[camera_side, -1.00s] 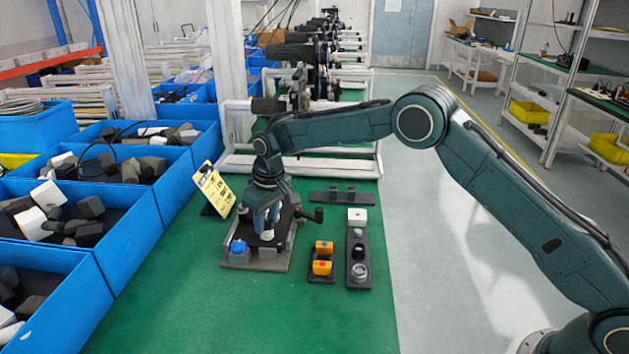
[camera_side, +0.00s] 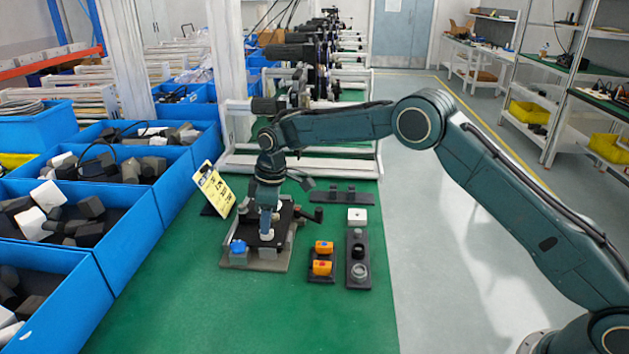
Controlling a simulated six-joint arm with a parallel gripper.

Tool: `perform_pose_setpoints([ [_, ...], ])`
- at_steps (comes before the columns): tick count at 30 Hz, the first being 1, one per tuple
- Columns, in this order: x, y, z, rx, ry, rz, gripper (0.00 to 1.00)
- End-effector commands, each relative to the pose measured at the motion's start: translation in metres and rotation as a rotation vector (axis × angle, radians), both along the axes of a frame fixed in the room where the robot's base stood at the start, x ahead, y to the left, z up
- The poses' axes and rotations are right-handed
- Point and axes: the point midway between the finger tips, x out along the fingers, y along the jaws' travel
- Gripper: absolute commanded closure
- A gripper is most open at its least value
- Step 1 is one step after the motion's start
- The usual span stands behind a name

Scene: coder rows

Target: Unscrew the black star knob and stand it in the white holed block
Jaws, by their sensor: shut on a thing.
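My gripper (camera_side: 266,228) points straight down over the dark fixture plate (camera_side: 283,222) on the green bench. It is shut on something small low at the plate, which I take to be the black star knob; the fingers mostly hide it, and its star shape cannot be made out. I cannot tell whether its thread is still engaged. The white holed block (camera_side: 357,217) stands to the right of the fixture, at the far end of a dark strip (camera_side: 349,281). My gripper is well to the left of it.
Two orange pieces (camera_side: 322,268) lie between fixture and strip. A yellow card (camera_side: 214,188) leans behind left. Blue bins (camera_side: 130,230) line the left; the front bench is clear.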

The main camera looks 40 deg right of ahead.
Motion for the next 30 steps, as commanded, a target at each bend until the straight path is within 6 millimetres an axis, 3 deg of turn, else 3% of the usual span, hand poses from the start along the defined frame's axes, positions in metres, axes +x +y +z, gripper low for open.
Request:
perform_pose_setpoints([
  [15,0.002,-0.0006,0.0005,0.001,-0.004,0.456,0.93],
  [30,0.0018,-0.0008,-0.0002,0.001,-0.001,0.514,0.93],
])
